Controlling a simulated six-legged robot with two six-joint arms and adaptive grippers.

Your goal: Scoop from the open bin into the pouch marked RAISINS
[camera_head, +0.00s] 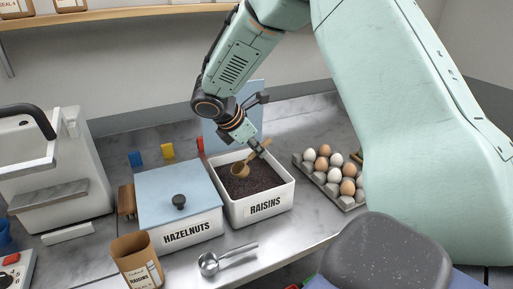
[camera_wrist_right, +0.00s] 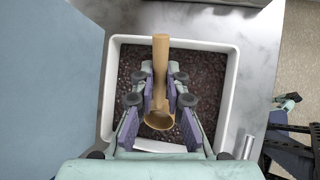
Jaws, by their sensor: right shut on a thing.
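The open white bin labelled RAISINS (camera_head: 265,207) holds dark raisins (camera_head: 262,177). It fills the middle of the right wrist view (camera_wrist_right: 232,80). My right gripper (camera_head: 258,149) is over the bin, shut on a wooden scoop (camera_head: 240,170). In the right wrist view its fingers (camera_wrist_right: 160,88) stand either side of the scoop (camera_wrist_right: 161,50), whose bowl is at the lower end, over the raisins. I cannot tell if the bowl holds any. The brown kraft pouch marked RAISINS (camera_head: 137,262) stands upright at the front left, its top open. My left gripper is not in view.
A lidded HAZELNUTS bin (camera_head: 192,231) stands left of the open bin. A blue lid (camera_head: 220,132) stands behind. A metal scoop (camera_head: 228,258) lies on the counter right of the pouch. An egg tray (camera_head: 347,203) is at right, a white machine (camera_head: 50,175) at left.

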